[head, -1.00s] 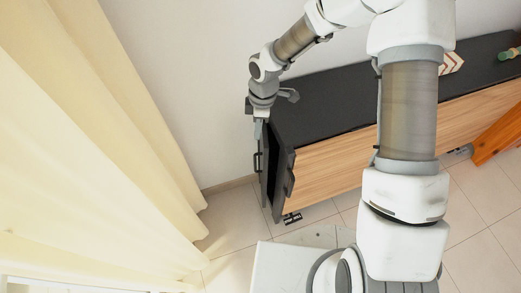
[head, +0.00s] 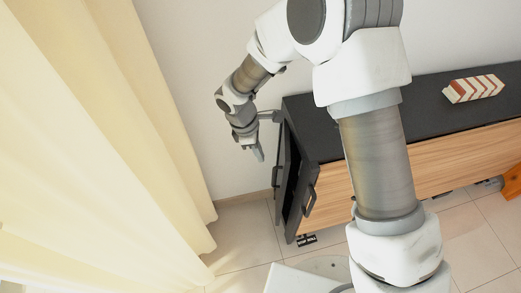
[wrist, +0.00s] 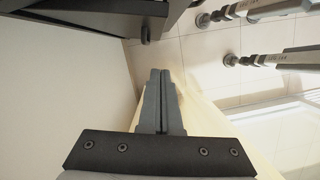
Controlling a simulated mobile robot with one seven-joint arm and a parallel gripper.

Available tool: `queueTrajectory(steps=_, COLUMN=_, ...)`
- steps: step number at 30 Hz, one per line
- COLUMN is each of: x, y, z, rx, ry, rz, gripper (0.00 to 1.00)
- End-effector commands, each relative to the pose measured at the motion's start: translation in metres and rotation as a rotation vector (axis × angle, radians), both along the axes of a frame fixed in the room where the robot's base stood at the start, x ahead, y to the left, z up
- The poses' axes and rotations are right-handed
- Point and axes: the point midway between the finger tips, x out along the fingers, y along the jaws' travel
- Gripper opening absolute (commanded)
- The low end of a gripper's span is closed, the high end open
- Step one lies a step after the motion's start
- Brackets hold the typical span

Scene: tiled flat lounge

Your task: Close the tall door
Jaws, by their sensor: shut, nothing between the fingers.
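The sideboard (head: 425,106) has a dark top and a wood front. At its left end a narrow dark door (head: 281,155) with a bar handle (head: 278,178) stands ajar, with a dark gap beside it. A second bar handle (head: 310,198) sits on the panel right of the gap. My gripper (head: 259,155) is shut and empty, pointing down just left of the door on its outer side. I cannot tell whether it touches the door. In the wrist view the closed fingers (wrist: 160,74) point ahead, and a dark piece (wrist: 90,12) lies at upper left.
A cream curtain (head: 110,130) hangs at the left, with a strip of tiled floor (head: 245,235) between it and the sideboard. The white wall (head: 190,80) is behind. A striped block (head: 473,88) lies on the top.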

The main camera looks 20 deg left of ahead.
Motion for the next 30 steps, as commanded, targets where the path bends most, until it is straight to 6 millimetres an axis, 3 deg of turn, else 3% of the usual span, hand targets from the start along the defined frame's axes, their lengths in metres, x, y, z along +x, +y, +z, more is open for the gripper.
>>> queueTrajectory(steps=1, x=0.0, y=-0.004, z=-0.015, rx=-0.004, ry=0.002, rz=0.001, gripper=0.0)
queueTrajectory(steps=8, x=0.003, y=-0.015, z=-0.061, rx=-0.003, ry=0.002, rz=0.0, gripper=0.0)
queueTrajectory(steps=15, x=0.013, y=-0.046, z=-0.055, rx=0.0, ry=0.0, rz=-0.002, gripper=0.0)
queueTrajectory(steps=30, x=0.015, y=-0.055, z=-0.054, rx=0.0, ry=0.0, rz=0.011, gripper=0.0)
